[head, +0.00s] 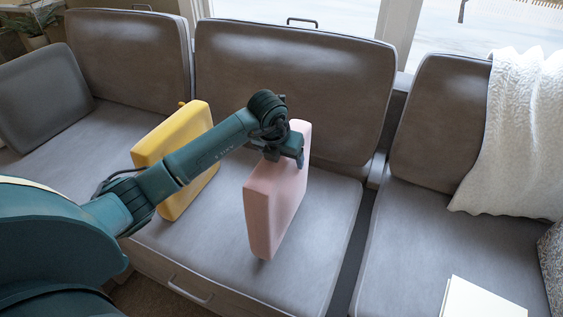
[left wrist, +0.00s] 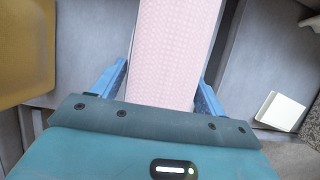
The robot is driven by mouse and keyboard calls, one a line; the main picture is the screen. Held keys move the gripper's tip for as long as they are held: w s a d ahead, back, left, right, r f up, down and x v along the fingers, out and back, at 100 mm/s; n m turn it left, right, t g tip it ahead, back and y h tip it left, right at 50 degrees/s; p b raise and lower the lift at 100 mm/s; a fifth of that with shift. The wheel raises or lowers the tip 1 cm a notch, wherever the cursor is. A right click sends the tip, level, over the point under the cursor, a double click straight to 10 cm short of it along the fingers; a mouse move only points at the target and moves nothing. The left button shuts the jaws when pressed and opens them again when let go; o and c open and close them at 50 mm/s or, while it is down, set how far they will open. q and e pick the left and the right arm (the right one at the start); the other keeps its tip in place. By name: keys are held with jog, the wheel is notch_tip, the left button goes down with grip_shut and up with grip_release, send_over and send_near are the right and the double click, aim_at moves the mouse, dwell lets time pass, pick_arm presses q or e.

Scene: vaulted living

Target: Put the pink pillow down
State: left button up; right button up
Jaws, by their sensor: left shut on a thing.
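The pink pillow (head: 272,205) stands upright on its edge over the middle seat cushion in the head view. My left gripper (head: 284,150) is shut on its top part, with the arm coming in from the left. In the left wrist view, the pink pillow (left wrist: 176,50) lies between the two blue fingers of my left gripper (left wrist: 165,85). The pillow's lower edge is at or close above the seat; I cannot tell if it touches. My right gripper is in neither view.
A yellow pillow (head: 178,150) stands on the grey sofa (head: 335,215), left of the pink one and partly behind my arm. A white blanket (head: 520,140) hangs over the right backrest. A white flat object (head: 482,298) lies at the lower right. The right seat is mostly clear.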

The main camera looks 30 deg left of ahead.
pick_arm(q)
jog(key=shift+f, duration=0.75)
jog(key=o, duration=1.8)
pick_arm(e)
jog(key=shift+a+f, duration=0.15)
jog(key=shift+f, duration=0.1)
pick_arm(q)
jog(key=p+v, duration=0.1)
jog(key=v, duration=1)
jog(key=shift+p, duration=0.4)
jog(key=shift+s+r, duration=0.25)
jog(key=shift+r, duration=0.25)
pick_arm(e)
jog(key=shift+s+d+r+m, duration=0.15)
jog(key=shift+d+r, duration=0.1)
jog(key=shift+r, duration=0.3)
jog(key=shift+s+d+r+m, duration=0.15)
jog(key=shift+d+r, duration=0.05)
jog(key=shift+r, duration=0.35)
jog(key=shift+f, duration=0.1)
pick_arm(q)
jog(key=shift+f, duration=0.1)
